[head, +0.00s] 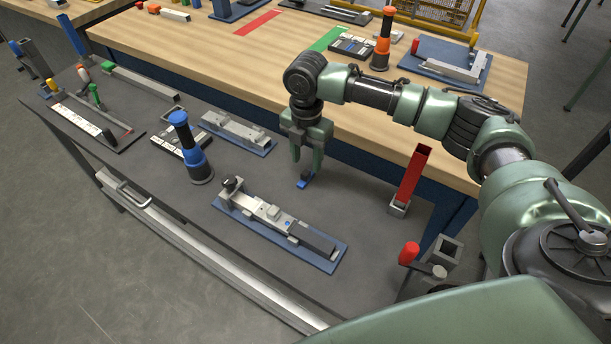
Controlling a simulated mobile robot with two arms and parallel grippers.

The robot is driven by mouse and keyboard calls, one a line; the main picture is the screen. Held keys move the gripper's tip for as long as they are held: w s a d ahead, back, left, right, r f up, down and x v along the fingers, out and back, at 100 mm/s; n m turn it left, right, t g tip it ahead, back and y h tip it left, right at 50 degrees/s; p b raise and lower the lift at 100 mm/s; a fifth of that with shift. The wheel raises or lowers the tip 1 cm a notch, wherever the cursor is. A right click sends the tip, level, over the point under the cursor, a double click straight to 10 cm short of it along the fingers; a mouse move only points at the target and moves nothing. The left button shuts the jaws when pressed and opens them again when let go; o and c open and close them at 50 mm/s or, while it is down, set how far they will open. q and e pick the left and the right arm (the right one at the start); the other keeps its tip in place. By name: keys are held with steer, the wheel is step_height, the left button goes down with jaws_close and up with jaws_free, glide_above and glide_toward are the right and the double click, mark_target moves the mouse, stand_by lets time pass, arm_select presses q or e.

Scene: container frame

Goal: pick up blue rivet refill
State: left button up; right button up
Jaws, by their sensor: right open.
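A small blue piece, which looks like the blue rivet refill (303,183), lies on the dark grey table near its middle. My right gripper (306,167) points down right above it, with its two fingers apart. The fingertips are close to the piece; I cannot tell whether they touch it or reach around it. Nothing shows held between the fingers. My left gripper is not in view.
A blue-and-black riveting tool (193,152) stands upright left of the gripper. A blue fixture plate (329,261) lies in front, another (258,147) behind left. A red upright channel (412,175) stands to the right. The wooden bench (200,50) rises behind. Grey tabletop around the piece is clear.

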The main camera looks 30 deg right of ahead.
mark_target(306, 172)
steer(key=shift+s+a+f, duration=0.1)
steer(key=shift+f, duration=0.25)
step_height(306, 172, down, 5)
steer(key=shift+p, duration=0.75)
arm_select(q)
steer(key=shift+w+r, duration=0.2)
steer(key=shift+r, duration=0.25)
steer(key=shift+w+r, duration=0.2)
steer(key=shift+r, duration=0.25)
arm_select(e)
jaws_close()
